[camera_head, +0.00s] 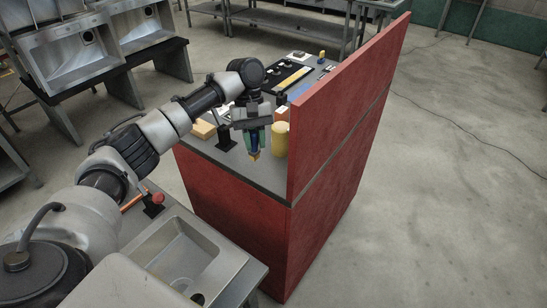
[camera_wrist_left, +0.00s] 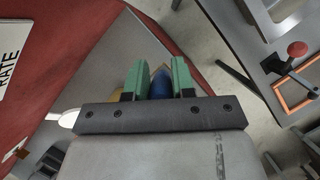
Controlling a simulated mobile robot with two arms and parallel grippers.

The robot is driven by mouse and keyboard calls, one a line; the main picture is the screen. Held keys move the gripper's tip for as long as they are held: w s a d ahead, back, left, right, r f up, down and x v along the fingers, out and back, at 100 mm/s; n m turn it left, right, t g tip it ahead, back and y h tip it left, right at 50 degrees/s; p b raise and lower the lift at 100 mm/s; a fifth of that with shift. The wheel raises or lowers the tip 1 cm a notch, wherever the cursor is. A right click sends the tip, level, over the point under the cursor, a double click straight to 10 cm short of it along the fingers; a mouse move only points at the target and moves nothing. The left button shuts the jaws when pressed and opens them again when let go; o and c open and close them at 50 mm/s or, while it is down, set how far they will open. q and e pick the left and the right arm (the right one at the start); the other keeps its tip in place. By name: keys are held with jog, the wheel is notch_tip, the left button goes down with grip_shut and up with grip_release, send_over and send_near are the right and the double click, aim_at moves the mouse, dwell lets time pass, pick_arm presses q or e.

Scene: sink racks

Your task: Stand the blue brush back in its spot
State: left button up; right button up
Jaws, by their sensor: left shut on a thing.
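The blue brush (camera_head: 256,141) hangs from my left gripper (camera_head: 254,132) in the head view, with a tan tip (camera_head: 254,156) pointing down. The gripper is above the grey top of the red cabinet, just left of a yellow cylinder. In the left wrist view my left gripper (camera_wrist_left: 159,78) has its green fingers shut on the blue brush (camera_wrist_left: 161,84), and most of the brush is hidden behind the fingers. I cannot tell which place is the brush's spot. My right gripper is not in view.
The yellow cylinder (camera_head: 280,139) stands close by. A tall red panel (camera_head: 345,105) walls off the right side. A sink (camera_head: 183,252) and a red knob (camera_head: 153,210) are nearer.

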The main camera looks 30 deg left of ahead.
pick_arm(q)
jog(key=w+d+f, duration=0.1)
jog(key=f, duration=0.1)
jog(key=w+d+f+p, duration=0.1)
jog(key=f, duration=0.1)
jog(key=d+f, duration=0.1)
jog(key=f, duration=0.1)
jog(key=shift+w+d+f+p, duration=0.2)
jog(key=shift+w+d+p, duration=0.15)
jog(key=shift+w+p, duration=0.05)
jog(key=shift+f, duration=0.5)
jog(key=o, duration=0.8)
jog(key=shift+o, duration=0.6)
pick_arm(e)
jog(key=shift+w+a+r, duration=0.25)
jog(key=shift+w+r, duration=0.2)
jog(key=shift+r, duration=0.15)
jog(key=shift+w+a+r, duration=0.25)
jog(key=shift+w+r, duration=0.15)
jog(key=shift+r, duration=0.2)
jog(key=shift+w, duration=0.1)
